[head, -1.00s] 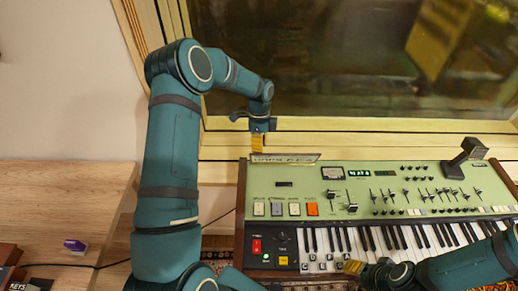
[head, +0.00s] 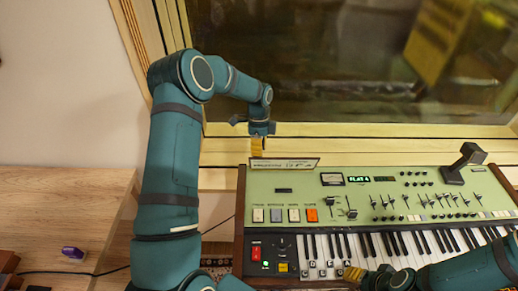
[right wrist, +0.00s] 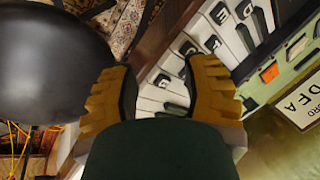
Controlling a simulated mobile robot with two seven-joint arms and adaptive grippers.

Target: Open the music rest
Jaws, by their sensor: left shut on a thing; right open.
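The music rest seems to be the thin lettered plate (head: 290,163) along the back left edge of the green synthesizer (head: 290,184). It is seen at a low angle, so its exact tilt is hard to tell. My left gripper (head: 257,147) points down at the left end of this plate and is shut on it; the contact itself is small in view. My right gripper (head: 354,274) is open over the left part of the keys. In the right wrist view, its spread yellow fingers (right wrist: 165,92) have nothing between them but keys behind.
A dark lamp-like block (head: 462,165) stands at the synthesizer's back right. A wooden ledge and window (head: 360,70) lie behind. A wooden table (head: 70,205) with a small purple item (head: 73,253) is at left. A dark round seat (right wrist: 50,60) shows in the right wrist view.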

